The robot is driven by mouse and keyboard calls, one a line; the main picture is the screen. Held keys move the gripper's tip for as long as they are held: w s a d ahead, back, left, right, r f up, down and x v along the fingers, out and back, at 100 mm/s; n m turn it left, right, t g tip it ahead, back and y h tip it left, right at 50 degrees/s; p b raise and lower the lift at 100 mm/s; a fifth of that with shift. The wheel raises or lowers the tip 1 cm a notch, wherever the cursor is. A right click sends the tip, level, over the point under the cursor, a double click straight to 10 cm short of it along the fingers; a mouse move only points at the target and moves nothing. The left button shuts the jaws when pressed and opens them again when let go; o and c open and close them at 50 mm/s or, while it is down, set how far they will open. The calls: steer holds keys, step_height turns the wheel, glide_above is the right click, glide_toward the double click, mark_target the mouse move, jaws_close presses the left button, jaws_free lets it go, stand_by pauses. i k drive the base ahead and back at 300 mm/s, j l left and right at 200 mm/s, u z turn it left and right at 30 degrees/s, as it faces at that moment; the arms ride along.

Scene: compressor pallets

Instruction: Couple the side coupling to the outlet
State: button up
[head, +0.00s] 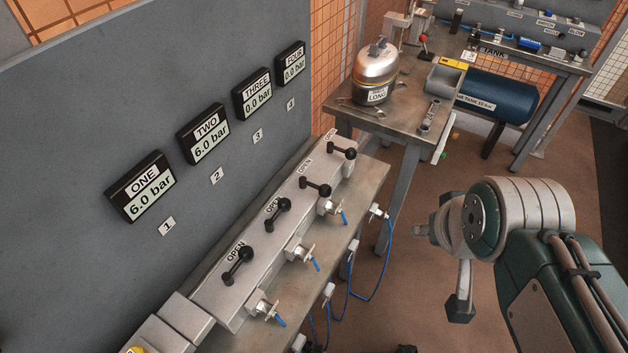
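A grey outlet block (222,298) runs along the bench with black levers, one of them a lever (238,266) beside an OPEN label. Metal outlet fittings with short blue ends stick out of its front, at the near outlet (264,306), the middle outlet (301,253) and the far outlet (331,207). Pale couplings on blue hoses are along the bench's front edge, such as the far coupling (378,211) and a nearer coupling (352,250). I cannot tell which is the side coupling. My gripper (460,300) is at the right, apart from the bench; its finger opening is not clear.
Wall displays read 6.0 bar on ONE (145,185) and TWO (203,133), 0.0 bar on THREE (258,94) and FOUR (290,63). A metal tank (375,70) stands on the back table (400,120). A blue tank (500,100) is behind. Hoses hang below the bench.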

mark_target(335, 209)
steer(key=u, duration=0.95)
steer(key=l+u, duration=0.15)
steer(key=i+l, duration=0.1)
steer(key=l, duration=0.2)
steer(key=i+l, duration=0.15)
steer(key=l, duration=0.15)
